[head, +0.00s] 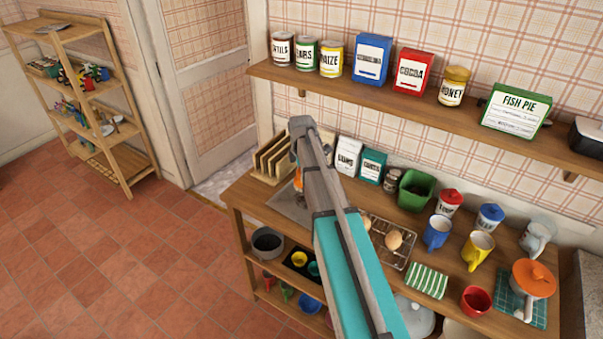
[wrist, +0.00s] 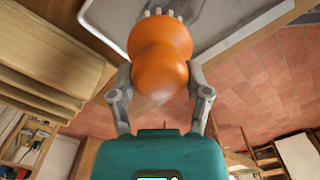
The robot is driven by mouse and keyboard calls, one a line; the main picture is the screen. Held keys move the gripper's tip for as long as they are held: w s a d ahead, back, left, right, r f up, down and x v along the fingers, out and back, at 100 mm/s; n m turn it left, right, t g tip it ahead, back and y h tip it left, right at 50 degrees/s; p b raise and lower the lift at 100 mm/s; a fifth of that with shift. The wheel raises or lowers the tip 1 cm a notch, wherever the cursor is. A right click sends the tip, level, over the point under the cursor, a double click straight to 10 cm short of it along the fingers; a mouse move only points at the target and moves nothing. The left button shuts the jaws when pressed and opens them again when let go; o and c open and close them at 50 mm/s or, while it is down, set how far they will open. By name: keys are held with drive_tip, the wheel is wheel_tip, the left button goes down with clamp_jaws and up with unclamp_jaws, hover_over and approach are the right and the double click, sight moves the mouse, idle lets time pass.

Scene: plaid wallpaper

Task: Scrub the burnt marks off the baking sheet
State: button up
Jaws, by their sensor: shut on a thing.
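My gripper (wrist: 160,88) is shut on an orange scrubbing brush (wrist: 160,55), with one finger on each side of its rounded handle. The brush's pale bristles point at the grey baking sheet (wrist: 225,22) and overlap it in the wrist view. I cannot tell whether they touch it. In the head view the baking sheet (head: 287,208) lies on the left end of the wooden table, partly hidden by my arm. Only a sliver of the orange brush (head: 298,179) shows there beside my gripper. A slightly darker patch shows on the sheet near the bristles, but burnt marks are not clear.
A wooden rack (head: 272,158) stands close behind the sheet. A wire rack with eggs (head: 394,240), a green pot (head: 415,190), mugs and a striped cloth (head: 427,280) fill the table to the right. A loaded shelf (head: 400,101) hangs above. Open floor lies left.

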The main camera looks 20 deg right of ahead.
drive_tip(key=shift+r+p, duration=1.5)
drive_tip(key=shift+r, duration=0.05)
drive_tip(key=shift+f, duration=0.1)
drive_tip(key=shift+a+f+b, duration=0.3)
drive_tip(key=shift+b, duration=0.15)
drive_tip(key=shift+d+f, duration=0.1)
drive_tip(key=shift+f, duration=0.1)
drive_tip(key=shift+s, duration=0.1)
